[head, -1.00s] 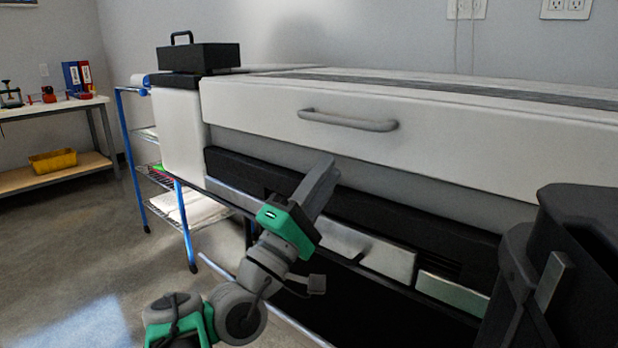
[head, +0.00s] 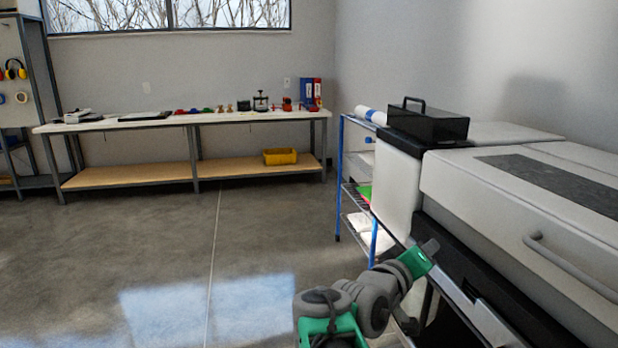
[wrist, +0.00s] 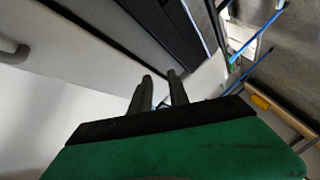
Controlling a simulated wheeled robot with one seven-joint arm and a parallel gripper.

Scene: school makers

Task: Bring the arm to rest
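My gripper (head: 430,247) shows at the lower right of the head view, at the end of my grey and green arm. It points up and to the right, in front of the left end of a big white machine (head: 480,185). In the wrist view my gripper (wrist: 159,77) shows two dark fingers with a narrow gap between them. Nothing is seen held in the gap. I cannot tell from the head view how close the fingers are to the machine's front.
A blue-framed wire rack (head: 339,180) stands beyond the machine. A black case (head: 428,124) sits on the machine's far end. A long workbench (head: 100,125) with a yellow bin (head: 280,156) on its lower shelf stands along the back wall. The floor (head: 150,240) at left is clear.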

